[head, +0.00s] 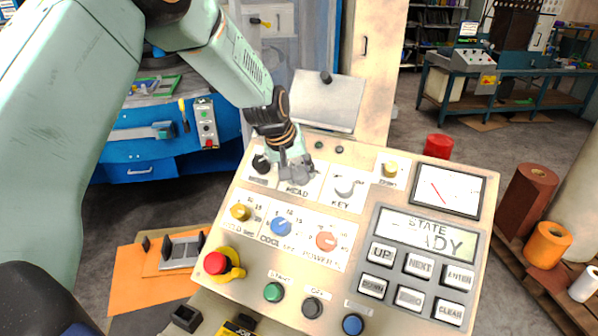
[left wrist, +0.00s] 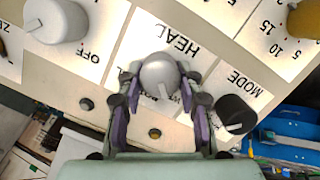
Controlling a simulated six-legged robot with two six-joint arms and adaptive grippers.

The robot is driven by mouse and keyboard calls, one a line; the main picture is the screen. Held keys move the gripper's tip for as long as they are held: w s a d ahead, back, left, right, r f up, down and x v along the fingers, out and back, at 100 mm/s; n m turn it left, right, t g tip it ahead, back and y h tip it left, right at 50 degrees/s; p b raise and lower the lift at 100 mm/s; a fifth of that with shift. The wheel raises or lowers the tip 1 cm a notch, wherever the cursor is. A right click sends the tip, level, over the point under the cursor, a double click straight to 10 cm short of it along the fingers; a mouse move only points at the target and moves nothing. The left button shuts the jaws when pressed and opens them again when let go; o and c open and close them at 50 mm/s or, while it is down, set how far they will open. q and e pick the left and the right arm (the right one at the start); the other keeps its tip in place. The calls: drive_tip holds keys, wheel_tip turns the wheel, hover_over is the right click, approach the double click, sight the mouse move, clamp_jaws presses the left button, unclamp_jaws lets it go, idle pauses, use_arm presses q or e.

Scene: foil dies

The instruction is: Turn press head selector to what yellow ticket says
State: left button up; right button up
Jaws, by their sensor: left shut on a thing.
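The press head selector is a pale grey round knob (left wrist: 160,76) under the HEAD label in the left wrist view. My left gripper (head: 293,176) reaches down onto the HEAD plate of the press panel (head: 200,285) in the head view. In the left wrist view its two fingers (left wrist: 160,100) stand on either side of the knob, shut on it. A dark mark on the knob points toward the bottom of that view. The position lettering is mostly hidden by the knob and fingers. My right gripper is not in view.
The black MODE knob (left wrist: 237,113) is close beside one finger. The grey KEY knob (head: 345,188) is on the other side. Yellow, blue and orange knobs lie nearer me, with a red button (head: 215,263) at the left. A grey plate (head: 328,98) stands behind the panel.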

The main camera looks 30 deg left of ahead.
use_arm(q)
drive_tip(key=shift+s+f, duration=0.1)
drive_tip(key=shift+s, duration=0.05)
drive_tip(key=o, duration=1.2)
drive_tip(key=shift+s+d+r, duration=0.1)
drive_tip(key=shift+s+r, duration=0.1)
drive_tip(key=shift+r, duration=0.05)
drive_tip(key=shift+c, duration=0.2)
drive_tip(key=shift+w, duration=0.2)
drive_tip(key=shift+r, duration=0.15)
drive_tip(key=v, duration=1.1)
drive_tip(key=shift+s+r, duration=0.2)
drive_tip(key=shift+s, duration=0.1)
drive_tip(key=shift+s, duration=0.1)
